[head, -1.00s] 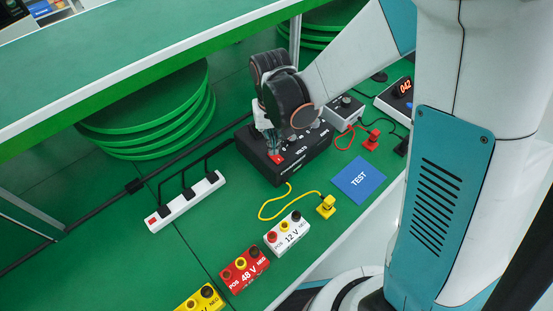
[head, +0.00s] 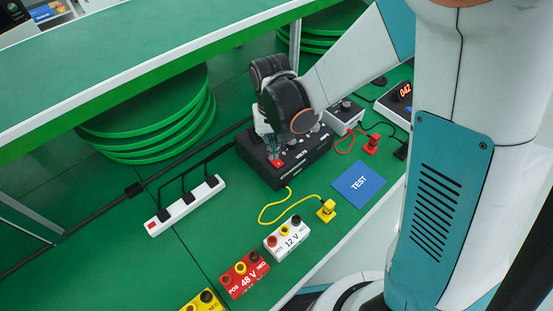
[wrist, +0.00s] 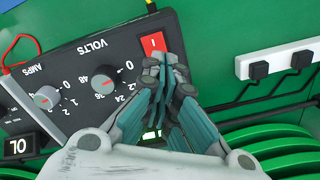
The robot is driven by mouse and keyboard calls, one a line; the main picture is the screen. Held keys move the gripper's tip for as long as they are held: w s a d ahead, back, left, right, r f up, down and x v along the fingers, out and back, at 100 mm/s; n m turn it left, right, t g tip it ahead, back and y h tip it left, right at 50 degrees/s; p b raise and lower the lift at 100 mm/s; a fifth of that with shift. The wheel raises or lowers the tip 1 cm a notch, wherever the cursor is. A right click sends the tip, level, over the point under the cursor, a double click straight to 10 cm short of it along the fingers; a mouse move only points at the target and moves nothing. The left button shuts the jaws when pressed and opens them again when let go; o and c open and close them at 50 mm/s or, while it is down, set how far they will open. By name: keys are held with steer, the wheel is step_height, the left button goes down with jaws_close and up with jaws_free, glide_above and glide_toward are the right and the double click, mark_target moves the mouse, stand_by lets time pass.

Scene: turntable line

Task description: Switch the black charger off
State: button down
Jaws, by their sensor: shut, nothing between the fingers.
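The black charger (head: 292,173) stands on the green bench, with a red rocker switch (head: 277,162) on its top near the left end. In the wrist view the charger's panel (wrist: 78,72) shows VOLTS and AMPS lettering and two grey knobs, and the red switch (wrist: 153,43) shows a white mark. My gripper (head: 270,151) is shut and empty, pointing down at the switch. In the wrist view its fingertips (wrist: 166,68) lie at the switch's near edge; I cannot tell whether they touch it. They hide part of the panel there.
A white power strip (head: 187,206) with plugs lies to the left. Battery blocks marked 12 V (head: 287,237) and 48 V (head: 244,275), a yellow clamp (head: 326,211) and a blue TEST card (head: 359,184) lie in front. A shelf (head: 150,65) overhangs the back.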

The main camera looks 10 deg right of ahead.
steer(key=shift+f+b, duration=0.85)
steer(key=shift+f, duration=0.2)
stand_by(0.9)
steer(key=shift+r, duration=0.15)
steer(key=shift+r+p, duration=2.45)
steer(key=shift+r, duration=0.95)
